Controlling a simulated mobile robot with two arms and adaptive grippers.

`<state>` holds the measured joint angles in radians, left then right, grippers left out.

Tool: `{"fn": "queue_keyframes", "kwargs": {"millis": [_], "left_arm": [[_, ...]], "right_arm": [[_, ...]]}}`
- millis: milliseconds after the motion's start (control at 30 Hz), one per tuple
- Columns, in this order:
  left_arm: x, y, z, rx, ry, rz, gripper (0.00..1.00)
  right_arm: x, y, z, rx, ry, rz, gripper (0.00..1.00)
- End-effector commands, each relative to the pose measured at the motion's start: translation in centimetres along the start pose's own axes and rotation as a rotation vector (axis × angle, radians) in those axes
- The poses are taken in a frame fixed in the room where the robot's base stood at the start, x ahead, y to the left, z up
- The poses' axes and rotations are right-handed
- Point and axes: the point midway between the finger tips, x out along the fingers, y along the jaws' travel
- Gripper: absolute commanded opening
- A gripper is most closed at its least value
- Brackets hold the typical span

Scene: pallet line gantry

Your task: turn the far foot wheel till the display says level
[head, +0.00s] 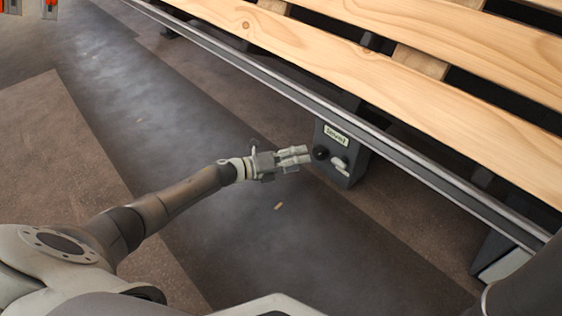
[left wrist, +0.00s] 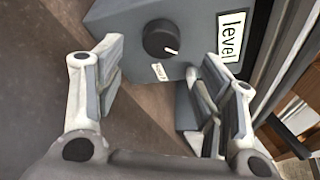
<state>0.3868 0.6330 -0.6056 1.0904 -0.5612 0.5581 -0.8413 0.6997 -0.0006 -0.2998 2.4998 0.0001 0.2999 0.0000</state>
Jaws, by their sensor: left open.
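The foot wheel is a round black knob (head: 320,153) with a white pointer mark, on a grey box under the pallet line rail. It also shows in the left wrist view (left wrist: 158,38), where the mark points to the lower right. A white display plate (head: 336,135) above it on the box reads "level", clear in the left wrist view (left wrist: 232,37). My left gripper (head: 307,155) is open and empty, just left of the knob. In the left wrist view its fingers (left wrist: 160,58) stand either side of the knob, apart from it. My right gripper is out of view.
A metal rail (head: 400,158) runs diagonally above the box, with wooden pallet boards (head: 400,75) behind it. A small pale tag (left wrist: 159,72) sits beside the knob. Another grey foot (head: 500,258) stands at the lower right. The floor left of the box is mostly clear.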

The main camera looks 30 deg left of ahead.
Motion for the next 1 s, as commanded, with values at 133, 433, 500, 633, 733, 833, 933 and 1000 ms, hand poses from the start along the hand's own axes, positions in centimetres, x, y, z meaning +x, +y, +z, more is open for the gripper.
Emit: {"fn": "queue_keyframes", "kwargs": {"millis": [133,433,500,633,733,833,933,1000], "left_arm": [[-3.0,0.1,0.0,0.000,0.000,0.002,0.63],[-5.5,0.0,0.0,-0.001,0.000,0.000,0.63],[-5.6,0.0,0.0,0.000,0.000,0.000,0.63],[-5.5,0.0,0.0,0.000,0.000,0.000,0.63],[-5.5,0.0,0.0,0.000,0.000,0.000,0.63],[-5.5,0.0,0.0,-0.001,0.000,0.000,0.63],[-5.5,-0.1,0.0,-0.002,0.000,-0.002,0.63],[-5.3,-0.9,-0.3,-0.015,0.004,-0.016,0.63]], "right_arm": [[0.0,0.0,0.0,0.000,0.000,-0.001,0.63],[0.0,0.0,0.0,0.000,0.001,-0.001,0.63],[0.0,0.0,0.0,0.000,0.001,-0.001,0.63],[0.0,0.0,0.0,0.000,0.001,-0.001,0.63],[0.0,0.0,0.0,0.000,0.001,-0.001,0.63],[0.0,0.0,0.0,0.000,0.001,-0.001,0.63],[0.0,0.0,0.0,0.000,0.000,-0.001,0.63],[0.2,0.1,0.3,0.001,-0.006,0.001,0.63]]}}
